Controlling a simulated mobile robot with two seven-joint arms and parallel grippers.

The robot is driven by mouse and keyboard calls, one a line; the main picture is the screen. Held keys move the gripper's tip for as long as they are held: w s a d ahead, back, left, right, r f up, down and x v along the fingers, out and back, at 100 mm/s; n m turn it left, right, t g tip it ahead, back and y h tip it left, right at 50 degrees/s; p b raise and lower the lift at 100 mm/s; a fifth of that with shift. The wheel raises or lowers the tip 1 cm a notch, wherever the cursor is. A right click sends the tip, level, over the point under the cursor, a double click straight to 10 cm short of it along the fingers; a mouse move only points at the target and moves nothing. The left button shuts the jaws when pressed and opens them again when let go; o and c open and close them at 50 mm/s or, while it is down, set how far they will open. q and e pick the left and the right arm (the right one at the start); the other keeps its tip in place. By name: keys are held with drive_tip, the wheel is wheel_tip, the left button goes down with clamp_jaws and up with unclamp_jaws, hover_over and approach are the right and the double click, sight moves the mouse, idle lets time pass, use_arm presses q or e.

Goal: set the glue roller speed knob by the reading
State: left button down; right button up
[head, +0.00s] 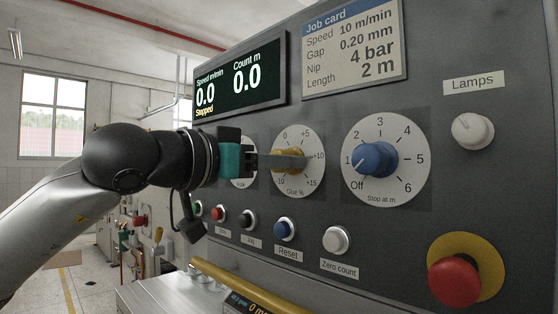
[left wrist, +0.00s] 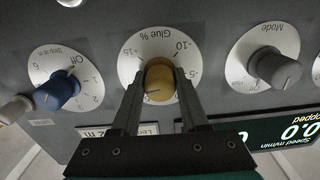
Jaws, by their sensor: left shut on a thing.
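The yellow Glue % knob (head: 289,170) sits on a white dial (head: 300,137) marked 0, +5, +10 and +15. My left gripper (head: 284,160) reaches it from the left, its fingers across the knob. In the left wrist view the fingers (left wrist: 158,80) are on either side of the yellow knob (left wrist: 159,84), shut on it. That view shows the dial (left wrist: 133,68) upside down, with -10 and -5 readable. The exact mark the knob points at is unclear. The display (head: 240,80) reads speed 0.0, count 0.0, Stopped. My right gripper is out of view.
The job card (head: 352,45) reads 10 m/min, 0.20 mm, 4 bar, 2 m. The blue Stop at m knob (head: 376,159) is right of the held knob. A grey Mode knob (left wrist: 275,68) is on its other side. Push buttons (head: 285,229) and a red mushroom button (head: 455,281) are below.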

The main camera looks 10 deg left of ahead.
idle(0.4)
use_arm(q)
drive_tip(key=shift+c, duration=2.1)
unclamp_jaws()
drive_tip(key=b+v, duration=0.2)
drive_tip(key=v, duration=1.3)
drive_tip(key=shift+s+b, duration=0.15)
drive_tip(key=shift+b, duration=0.25)
